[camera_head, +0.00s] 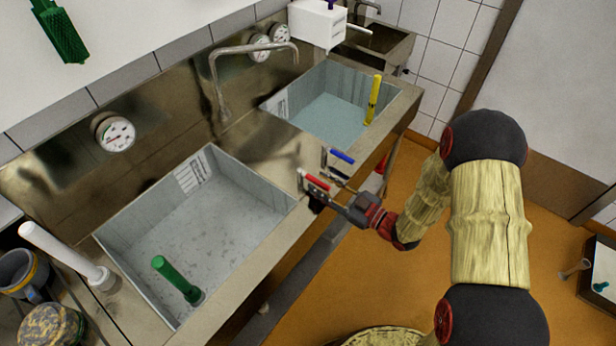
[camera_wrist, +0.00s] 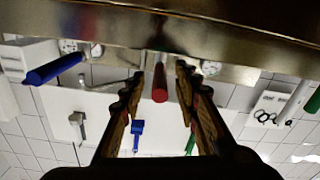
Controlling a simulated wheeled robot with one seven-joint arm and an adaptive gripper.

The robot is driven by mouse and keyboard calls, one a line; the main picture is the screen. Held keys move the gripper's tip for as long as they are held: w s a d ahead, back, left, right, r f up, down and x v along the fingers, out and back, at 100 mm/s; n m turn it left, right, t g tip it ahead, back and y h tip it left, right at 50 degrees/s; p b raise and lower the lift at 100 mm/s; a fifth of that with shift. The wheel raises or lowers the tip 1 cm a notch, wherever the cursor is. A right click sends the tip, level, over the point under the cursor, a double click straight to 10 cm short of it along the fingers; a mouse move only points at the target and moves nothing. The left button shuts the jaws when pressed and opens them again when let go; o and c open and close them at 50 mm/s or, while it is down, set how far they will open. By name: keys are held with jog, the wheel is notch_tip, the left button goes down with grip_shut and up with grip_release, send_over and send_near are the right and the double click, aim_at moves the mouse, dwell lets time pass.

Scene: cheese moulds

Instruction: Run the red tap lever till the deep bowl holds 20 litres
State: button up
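The red tap lever (camera_head: 315,182) sits on the front edge of the steel counter, beside a blue lever (camera_head: 342,156). My gripper (camera_head: 333,196) is at the red lever. In the wrist view the red lever (camera_wrist: 160,82) lies between my two open fingers (camera_wrist: 158,80), with gaps visible on both sides. The left bowl (camera_head: 120,225) holds a green upright pipe (camera_head: 177,278); its floor looks grey and mottled. The right bowl (camera_head: 340,78) holds a yellow upright pipe (camera_head: 373,100) and a bluish, water-like surface. Which one is the deep bowl, I cannot tell.
A bent spout (camera_head: 250,48) rises behind the bowls, its end toward the right bowl. No stream is clearly visible. Dials (camera_head: 115,132) are on the backsplash. A white pipe (camera_head: 60,250) and a mug (camera_head: 20,272) are at left. Orange floor is open in front.

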aim_at(310, 176)
jog(key=shift+b+x, duration=0.3)
jog(key=shift+x, duration=2.1)
jog(key=c, duration=0.4)
jog(key=c, duration=0.3)
grip_shut()
